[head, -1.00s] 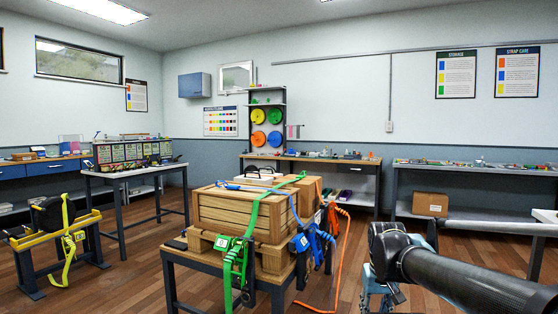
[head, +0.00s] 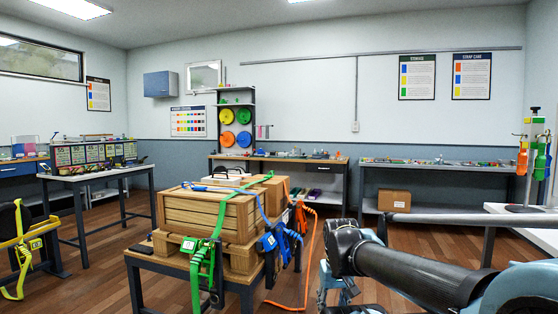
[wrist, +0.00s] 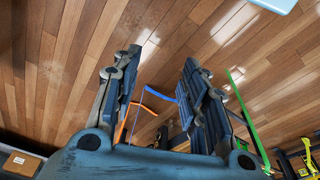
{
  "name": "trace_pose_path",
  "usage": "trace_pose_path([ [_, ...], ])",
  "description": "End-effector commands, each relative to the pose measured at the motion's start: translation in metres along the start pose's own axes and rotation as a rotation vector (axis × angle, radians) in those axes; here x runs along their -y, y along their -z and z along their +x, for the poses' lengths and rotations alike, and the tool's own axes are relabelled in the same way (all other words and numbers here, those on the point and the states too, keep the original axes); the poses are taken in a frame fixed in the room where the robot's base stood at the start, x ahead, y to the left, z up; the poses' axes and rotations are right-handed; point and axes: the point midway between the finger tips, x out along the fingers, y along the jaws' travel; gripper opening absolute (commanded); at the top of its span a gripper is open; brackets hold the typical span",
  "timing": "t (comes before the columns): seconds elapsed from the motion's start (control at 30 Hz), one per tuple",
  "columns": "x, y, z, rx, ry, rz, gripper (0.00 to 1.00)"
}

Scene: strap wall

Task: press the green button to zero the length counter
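My gripper (wrist: 162,62) is open and empty in the wrist view, with its two dark fingers apart above the wooden floor (wrist: 60,60). In the head view my arm reaches in from the right, and the gripper (head: 345,285) hangs low, right of the strapped crate, partly hidden by my arm. I cannot make out a green button or a length counter in either view. A stand (head: 533,150) with orange and green parts is at the right edge of the head view; its details are too small to tell.
A wooden crate (head: 205,216) with green, blue and orange straps sits on a low table at centre. A long bench (head: 440,166) runs along the back wall, with a cardboard box (head: 394,200) below. A pale tabletop (head: 525,224) is at right.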

Motion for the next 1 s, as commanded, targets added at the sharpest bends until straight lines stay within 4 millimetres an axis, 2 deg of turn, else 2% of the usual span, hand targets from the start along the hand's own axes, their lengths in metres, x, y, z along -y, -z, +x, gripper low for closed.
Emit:
trace_pose_path([
  [0.03,0.0,0.0,0.0,0.0,0.0,0.0,0.31],
  [0.17,0.0,0.0,0.0,0.0,0.0,0.0,0.01],
  [0.2,0.0,0.0,0.0,0.0,0.0,0.0,0.0],
  [1.0,0.0,0.0,0.0,0.0,0.0,0.0,0.0],
])
